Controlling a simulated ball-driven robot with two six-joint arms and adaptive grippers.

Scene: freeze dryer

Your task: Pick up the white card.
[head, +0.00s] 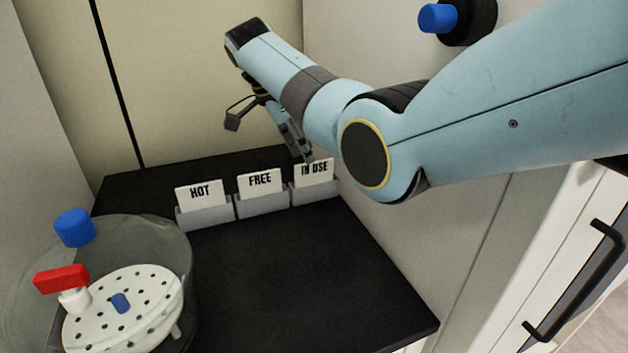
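Three white cards stand upright in a row of grey holders on the black bench top: one reads HOT (201,194), one FREE (260,181), and one IN USE (315,171). My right gripper (268,139) hangs above and behind the row. Its fingers are spread wide, with nothing visible between them. One finger is up to the left, and the other comes down close to the top of the IN USE card. I cannot tell whether that finger touches the card. My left gripper is out of view.
A clear round vessel (178,232) with a blue knob (75,228), a red-handled valve (62,281) and a white perforated plate (150,283) stands at the lower left. The black bench top (300,270) is clear in front of the cards. Walls close in behind and at right.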

